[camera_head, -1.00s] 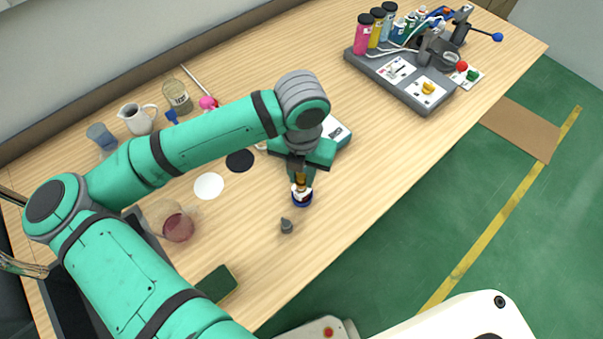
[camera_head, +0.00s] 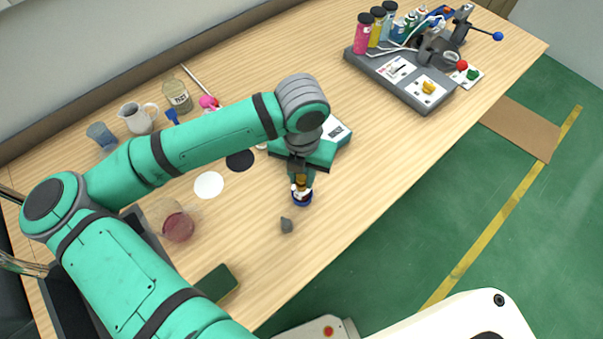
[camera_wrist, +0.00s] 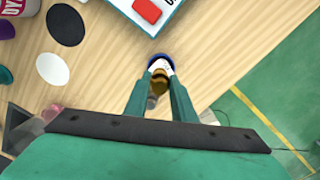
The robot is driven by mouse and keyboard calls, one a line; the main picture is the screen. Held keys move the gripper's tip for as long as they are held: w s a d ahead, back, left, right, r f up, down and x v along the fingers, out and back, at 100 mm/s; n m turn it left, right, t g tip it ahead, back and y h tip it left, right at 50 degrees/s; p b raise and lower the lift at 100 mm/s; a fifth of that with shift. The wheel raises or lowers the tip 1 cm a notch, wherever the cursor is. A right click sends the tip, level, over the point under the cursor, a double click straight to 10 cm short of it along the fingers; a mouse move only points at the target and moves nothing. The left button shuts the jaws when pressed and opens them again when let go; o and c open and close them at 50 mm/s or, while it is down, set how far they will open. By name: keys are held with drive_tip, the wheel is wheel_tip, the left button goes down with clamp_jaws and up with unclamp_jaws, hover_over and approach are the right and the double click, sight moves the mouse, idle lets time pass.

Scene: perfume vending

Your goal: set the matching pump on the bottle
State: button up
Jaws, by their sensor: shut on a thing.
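My gripper (camera_head: 301,181) points down over the front middle of the table. Its fingers are shut on a small gold-brown piece, apparently a pump (camera_wrist: 157,84). Directly below stands the bottle (camera_head: 302,198), with white on its body and a dark blue base. The blue rim and white part also show just beyond the fingertips in the wrist view (camera_wrist: 160,62). The held piece is at the bottle's top; I cannot tell whether they touch, as the fingers hide the join. A small dark grey piece (camera_head: 287,226), perhaps another pump, is on the table nearby.
A teal device with a white label (camera_head: 337,131) is just behind my gripper. A glass with red liquid (camera_head: 178,226) and a dark green block (camera_head: 217,283) are to the left. A grey station (camera_head: 405,84) with coloured bottles is at the back right. The right front tabletop is clear.

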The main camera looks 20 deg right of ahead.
drive_tip(key=shift+f, duration=0.35)
idle(1.1)
drive_tip(key=o, duration=1.6)
drive_tip(key=shift+r, duration=3.75)
